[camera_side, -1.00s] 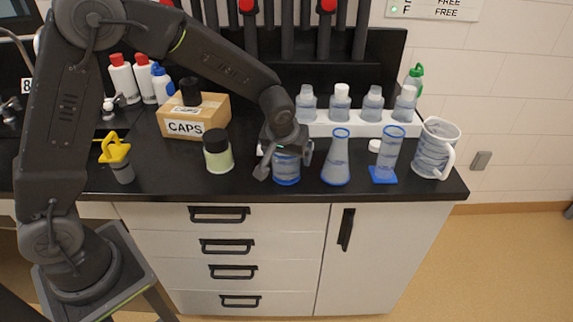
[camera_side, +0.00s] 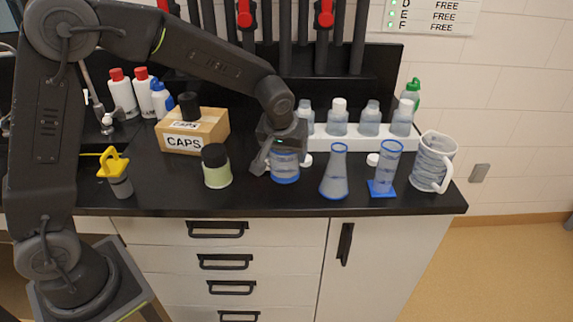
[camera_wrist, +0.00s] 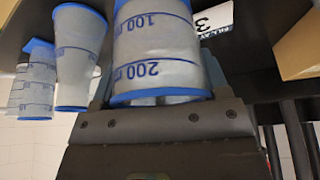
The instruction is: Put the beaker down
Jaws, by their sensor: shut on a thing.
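The beaker (camera_side: 285,171) is a clear cylinder with a blue rim. My gripper (camera_side: 282,158) is shut on it, with a finger on each side. In the wrist view the beaker (camera_wrist: 157,45) fills the top middle, with the marks 100 and 200 in blue, and my gripper (camera_wrist: 157,98) holds it. In the side view the beaker looks upright, its lower end over the black countertop (camera_side: 250,198). Whether its base touches the counter or hangs just above it, I cannot tell. My gripper hides its upper part.
A conical flask (camera_side: 335,175) and measuring cylinder (camera_side: 384,168) stand close on the right, then a jug (camera_side: 432,163). A black-lidded jar (camera_side: 217,168) is on the left; the CAPS box (camera_side: 193,132) and bottle rack (camera_side: 365,131) are behind. Counter in front of the beaker is clear.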

